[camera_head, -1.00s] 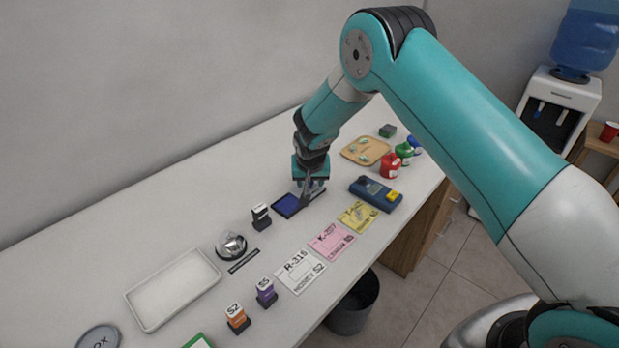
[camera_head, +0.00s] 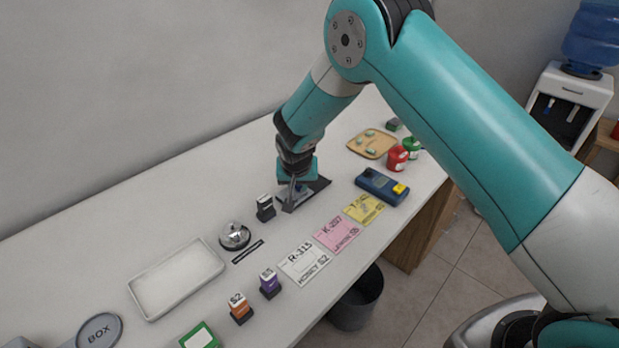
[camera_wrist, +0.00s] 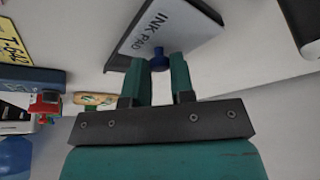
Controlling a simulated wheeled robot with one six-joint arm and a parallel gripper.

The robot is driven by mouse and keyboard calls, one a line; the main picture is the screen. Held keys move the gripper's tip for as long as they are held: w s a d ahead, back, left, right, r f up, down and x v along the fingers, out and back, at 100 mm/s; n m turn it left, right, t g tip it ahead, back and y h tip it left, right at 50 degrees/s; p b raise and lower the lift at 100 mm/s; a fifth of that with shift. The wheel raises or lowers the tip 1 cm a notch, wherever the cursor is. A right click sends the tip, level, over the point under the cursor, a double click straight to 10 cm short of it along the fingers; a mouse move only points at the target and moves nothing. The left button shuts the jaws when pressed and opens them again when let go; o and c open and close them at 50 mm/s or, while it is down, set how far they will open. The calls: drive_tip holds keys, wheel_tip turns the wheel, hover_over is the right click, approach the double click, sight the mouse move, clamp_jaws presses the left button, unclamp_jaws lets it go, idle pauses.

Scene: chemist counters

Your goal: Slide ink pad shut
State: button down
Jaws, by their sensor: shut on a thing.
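The ink pad (camera_head: 318,186) is a flat dark case on the counter, with my gripper (camera_head: 292,196) low over its left part. No blue ink surface shows in either view now; part of the pad is hidden behind my gripper. In the wrist view the grey lid (camera_wrist: 170,28) reads "INK PAD" and has a small blue knob (camera_wrist: 159,60). My gripper (camera_wrist: 160,76) is shut on this knob, one finger on each side.
A black stamp (camera_head: 265,208) stands close left of the ink pad. A bell (camera_head: 234,236) and a white tray (camera_head: 178,278) are farther left. A blue device (camera_head: 380,186) lies to the right, with colored cards (camera_head: 337,233) in front.

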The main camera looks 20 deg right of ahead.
drive_tip(key=shift+s+a, duration=0.1)
drive_tip(key=shift+a, duration=0.15)
drive_tip(key=c, duration=1)
unclamp_jaws()
drive_tip(key=shift+s+a, duration=0.1)
drive_tip(key=shift+a, duration=0.05)
drive_tip(key=shift+r, duration=0.1)
drive_tip(key=shift+r, duration=0.2)
drive_tip(key=b+v, duration=0.3)
drive_tip(key=v, duration=1.4)
drive_tip(key=shift+s+f, duration=0.1)
drive_tip(key=shift+s, duration=0.05)
